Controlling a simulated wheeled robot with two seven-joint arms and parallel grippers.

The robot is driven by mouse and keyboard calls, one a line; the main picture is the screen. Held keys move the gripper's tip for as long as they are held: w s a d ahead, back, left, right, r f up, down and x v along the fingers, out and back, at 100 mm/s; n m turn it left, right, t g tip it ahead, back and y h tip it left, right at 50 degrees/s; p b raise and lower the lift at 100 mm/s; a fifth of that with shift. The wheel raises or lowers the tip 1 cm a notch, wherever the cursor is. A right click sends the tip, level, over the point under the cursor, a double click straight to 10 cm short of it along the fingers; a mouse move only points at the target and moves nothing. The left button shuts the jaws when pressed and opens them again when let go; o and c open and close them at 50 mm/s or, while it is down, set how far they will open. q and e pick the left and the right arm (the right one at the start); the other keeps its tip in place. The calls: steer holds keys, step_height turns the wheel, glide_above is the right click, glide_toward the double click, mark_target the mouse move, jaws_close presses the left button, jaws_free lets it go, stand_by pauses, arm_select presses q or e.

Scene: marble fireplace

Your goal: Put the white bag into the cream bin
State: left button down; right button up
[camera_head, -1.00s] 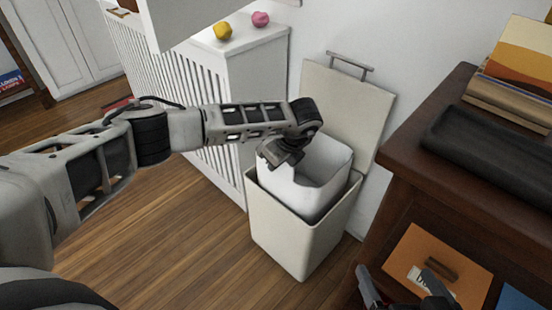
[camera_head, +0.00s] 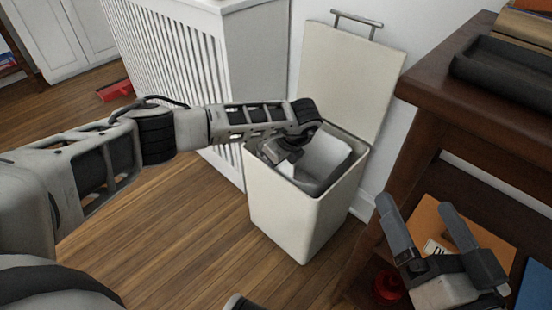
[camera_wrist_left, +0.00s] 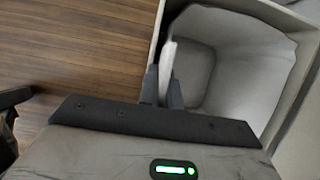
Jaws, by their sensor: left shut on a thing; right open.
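The cream bin (camera_head: 295,215) stands on the floor by the wall, with its lid (camera_head: 350,80) up. The white bag (camera_head: 325,153) is inside the bin, its upper edge near rim level. The bag's open interior shows in the left wrist view (camera_wrist_left: 245,70), within the bin walls (camera_wrist_left: 300,75). My left gripper (camera_head: 280,155) is at the bin's left rim, shut on the bag's edge; that thin white edge stands between its fingers in the left wrist view (camera_wrist_left: 164,88). My right gripper (camera_head: 416,206) is open and empty, right of the bin.
A dark wooden desk (camera_head: 440,85) with a black tray (camera_head: 505,70) stands at right. An orange panel (camera_head: 428,222) and a round red object (camera_head: 388,287) are near my right gripper. A white slatted cabinet (camera_head: 185,65) stands behind left. The wooden floor in front is clear.

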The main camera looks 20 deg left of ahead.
arm_select(q)
steer(key=shift+s+f, duration=0.2)
steer(key=shift+f, duration=0.4)
steer(key=c, duration=1.5)
jaws_free()
steer(key=shift+f, duration=0.15)
steer(key=shift+a, duration=0.1)
arm_select(e)
steer(key=shift+w, duration=0.1)
arm_select(q)
steer(key=shift+a, duration=0.1)
steer(key=p+v, duration=0.2)
steer(key=v, duration=0.3)
steer(key=p+v, duration=0.2)
steer(key=v, duration=0.4)
steer(key=w+p+v, duration=0.1)
steer(key=p+v, duration=0.1)
steer(key=v, duration=0.4)
steer(key=shift+r, duration=0.3)
arm_select(e)
steer(key=f, duration=0.1)
steer(key=f+g+h, duration=0.1)
steer(key=s+f+g+h, duration=0.1)
steer(key=shift+s+d+f+n, duration=0.1)
steer(key=shift+d+n, duration=0.3)
arm_select(q)
steer(key=shift+r, duration=0.1)
